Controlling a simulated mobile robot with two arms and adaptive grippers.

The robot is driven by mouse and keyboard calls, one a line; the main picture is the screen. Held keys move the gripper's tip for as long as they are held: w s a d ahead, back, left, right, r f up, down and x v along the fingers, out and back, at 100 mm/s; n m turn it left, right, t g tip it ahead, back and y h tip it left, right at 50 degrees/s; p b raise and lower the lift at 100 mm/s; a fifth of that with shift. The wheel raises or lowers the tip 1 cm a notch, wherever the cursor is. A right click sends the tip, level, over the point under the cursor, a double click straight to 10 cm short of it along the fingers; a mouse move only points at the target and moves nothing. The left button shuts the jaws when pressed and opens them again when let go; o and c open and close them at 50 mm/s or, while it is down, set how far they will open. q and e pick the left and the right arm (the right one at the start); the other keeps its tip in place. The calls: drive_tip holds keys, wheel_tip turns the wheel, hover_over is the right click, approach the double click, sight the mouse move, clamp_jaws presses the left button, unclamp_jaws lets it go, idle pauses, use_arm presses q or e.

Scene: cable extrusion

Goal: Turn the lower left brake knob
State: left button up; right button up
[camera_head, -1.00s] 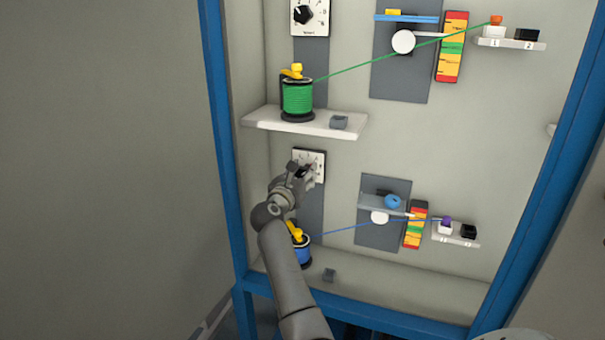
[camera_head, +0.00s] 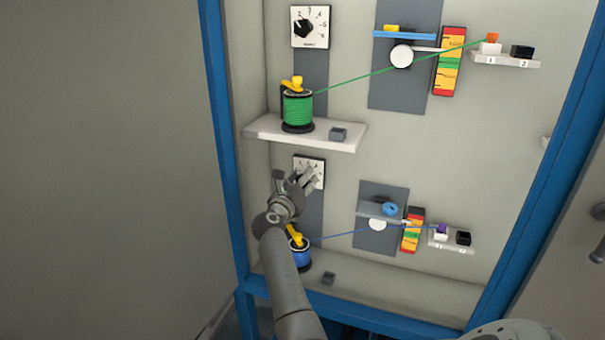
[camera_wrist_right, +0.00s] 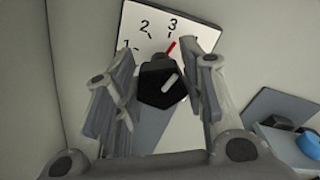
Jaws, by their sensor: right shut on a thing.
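The lower left brake knob (camera_wrist_right: 160,84) is black with a white line, in front of a white dial plate (camera_wrist_right: 150,25) with numbers and a red mark near the 3. In the head view the plate (camera_head: 316,163) shows behind my right gripper (camera_head: 306,179), which hides the knob there. In the wrist view the fingers of my right gripper (camera_wrist_right: 165,88) stand on either side of the knob, shut on it. A gap seems to show beside the knob, but contact is hard to see. My left gripper is not in view.
A shelf (camera_head: 340,143) with a green spool (camera_head: 298,108) lies above the gripper. A blue spool (camera_head: 301,257) is below, beside my forearm. An upper brake knob (camera_head: 304,28) is higher up. A grey panel (camera_head: 376,190) and blue cable are to the right.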

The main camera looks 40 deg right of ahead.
drive_tip(key=n+p, duration=0.5)
drive_tip(key=n, duration=0.1)
drive_tip(key=shift+r+n, duration=0.1)
drive_tip(key=shift+n, duration=0.2)
drive_tip(key=shift+f+n+p, duration=0.2)
drive_tip(key=shift+n+p, duration=1.25)
drive_tip(key=shift+n, duration=0.75)
drive_tip(key=o, duration=0.9)
